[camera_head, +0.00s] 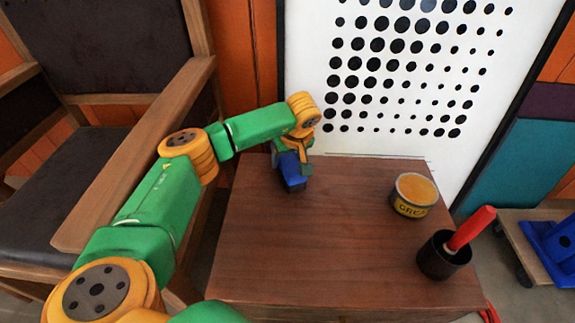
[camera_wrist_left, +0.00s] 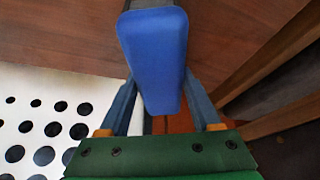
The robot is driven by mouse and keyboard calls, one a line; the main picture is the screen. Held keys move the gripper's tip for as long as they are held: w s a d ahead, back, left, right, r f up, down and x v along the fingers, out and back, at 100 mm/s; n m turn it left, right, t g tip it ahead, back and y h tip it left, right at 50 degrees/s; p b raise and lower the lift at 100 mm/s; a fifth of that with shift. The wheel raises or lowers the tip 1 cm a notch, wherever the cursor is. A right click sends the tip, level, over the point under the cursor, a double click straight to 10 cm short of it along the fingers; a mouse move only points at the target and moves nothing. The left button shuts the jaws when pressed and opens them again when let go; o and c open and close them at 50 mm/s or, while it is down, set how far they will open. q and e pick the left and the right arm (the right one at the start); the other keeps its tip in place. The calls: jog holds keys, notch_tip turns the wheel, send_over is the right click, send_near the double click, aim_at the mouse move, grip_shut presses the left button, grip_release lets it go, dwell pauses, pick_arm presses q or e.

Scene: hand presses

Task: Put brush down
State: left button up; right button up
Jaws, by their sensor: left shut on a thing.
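My left gripper (camera_head: 291,161) is over the back left part of the brown wooden table (camera_head: 310,250), pointing down. It is shut on a blue object (camera_head: 293,182), taken to be the brush; no bristles show. In the left wrist view the brush (camera_wrist_left: 153,50) is a smooth blue block with a rounded end, between the two fingers of the left gripper (camera_wrist_left: 160,95). Its end is close to the table top, but I cannot tell if it touches. My right gripper is not in view.
A tin with a yellow top (camera_head: 415,195) stands at the table's right. A black cup (camera_head: 440,262) holding a red-handled tool (camera_head: 470,228) stands near the front right corner. The table's middle and front left are bare. A wooden armchair (camera_head: 150,150) stands close on the left.

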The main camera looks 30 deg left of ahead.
pick_arm(q)
jog(key=shift+f, duration=0.4)
jog(key=shift+r, duration=0.1)
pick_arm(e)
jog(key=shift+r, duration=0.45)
pick_arm(q)
jog(key=o, duration=1.2)
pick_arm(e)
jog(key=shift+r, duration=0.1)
pick_arm(q)
jog(key=shift+r, duration=0.25)
jog(key=p+v, duration=0.4)
jog(key=v, duration=0.7)
jog(key=shift+d+r, duration=0.1)
jog(key=shift+r, duration=0.05)
jog(key=shift+s+r, duration=0.1)
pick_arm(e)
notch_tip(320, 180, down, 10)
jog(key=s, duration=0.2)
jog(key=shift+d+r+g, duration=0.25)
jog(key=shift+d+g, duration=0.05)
